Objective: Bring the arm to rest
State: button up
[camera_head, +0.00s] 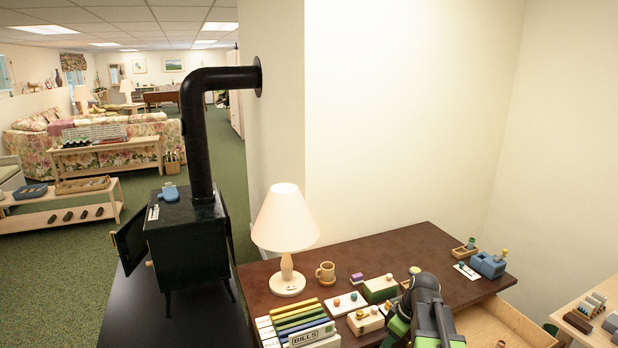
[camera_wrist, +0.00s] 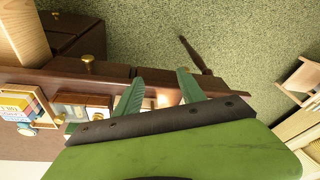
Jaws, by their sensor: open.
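My gripper (camera_wrist: 161,92) shows its two green fingers spread apart in the wrist view, with nothing seen between them. Behind the fingers are the dark edge of the desk (camera_wrist: 45,76) and green carpet. In the head view my black and green arm (camera_head: 426,308) is at the front of the dark desk (camera_head: 420,256), in front of the small items there. The fingertips cannot be made out in the head view, and whether they touch anything cannot be told.
A light wood drawer (camera_head: 492,326) stands open at the desk's front right. A lamp (camera_head: 286,232), a mug (camera_head: 326,272), several bill folders (camera_head: 301,318) and small boxes sit on the desk. A blue item (camera_head: 488,264) is at its right end. A black stove (camera_head: 188,240) stands left.

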jog(key=s+a+r+m+g+h+p, duration=0.1)
jog(key=s+a+m+h, duration=0.1)
jog(key=s+a+m, duration=0.5)
jog(key=a+m, duration=0.1)
jog(key=a, duration=0.4)
jog(key=shift+s+a+r+g+p, duration=0.2)
jog(key=shift+r+g+p, duration=0.1)
jog(key=shift+g, duration=0.1)
jog(key=shift+c, duration=0.4)
